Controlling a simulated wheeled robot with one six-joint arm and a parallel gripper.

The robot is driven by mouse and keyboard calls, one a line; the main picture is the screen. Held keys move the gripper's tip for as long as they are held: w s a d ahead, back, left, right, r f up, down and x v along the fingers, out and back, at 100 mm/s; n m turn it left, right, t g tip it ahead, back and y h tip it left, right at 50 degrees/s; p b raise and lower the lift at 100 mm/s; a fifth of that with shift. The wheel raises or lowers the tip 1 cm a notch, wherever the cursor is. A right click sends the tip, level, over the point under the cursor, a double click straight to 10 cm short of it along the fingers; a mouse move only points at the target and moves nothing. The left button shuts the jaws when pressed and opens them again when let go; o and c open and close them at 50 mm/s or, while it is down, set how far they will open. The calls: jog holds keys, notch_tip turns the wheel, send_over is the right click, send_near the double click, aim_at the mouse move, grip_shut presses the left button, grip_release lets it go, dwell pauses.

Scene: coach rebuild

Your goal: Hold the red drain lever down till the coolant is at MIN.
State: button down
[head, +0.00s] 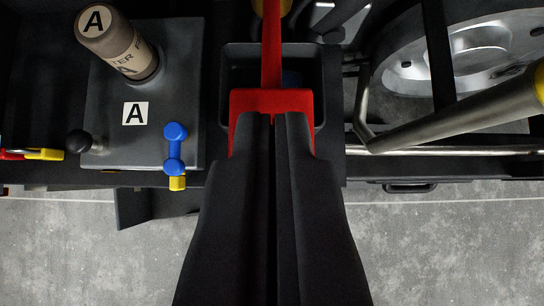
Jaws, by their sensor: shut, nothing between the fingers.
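The red drain lever (271,98) is at the top centre. Its narrow arm runs up to the top edge of the picture, and its wide red end shows around my fingertips. My gripper (272,118) is shut and empty, with its dark fingers pointing up the picture. The fingertips overlap the lever's wide end; whether they press on it or only hover over it, I cannot tell. The fingers hide part of that end. No coolant level or MIN mark can be made out.
A dark open tray (236,60) lies under the lever. Grey pipe (450,115) and a wheel (400,75) are right. Bare floor (440,245) lies below.

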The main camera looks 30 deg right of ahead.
jog(key=shift+f, duration=0.15)
jog(key=f, duration=0.1)
jog(key=f+t, duration=0.1)
jog(key=f, duration=0.1)
jog(key=s+f+t+h, duration=0.1)
jog(key=shift+s+a+f, duration=0.1)
jog(key=shift+a+f, duration=0.1)
jog(key=shift+a, duration=0.2)
jog(key=shift+r, duration=0.1)
dwell(5.1)
jog(key=shift+r, duration=0.75)
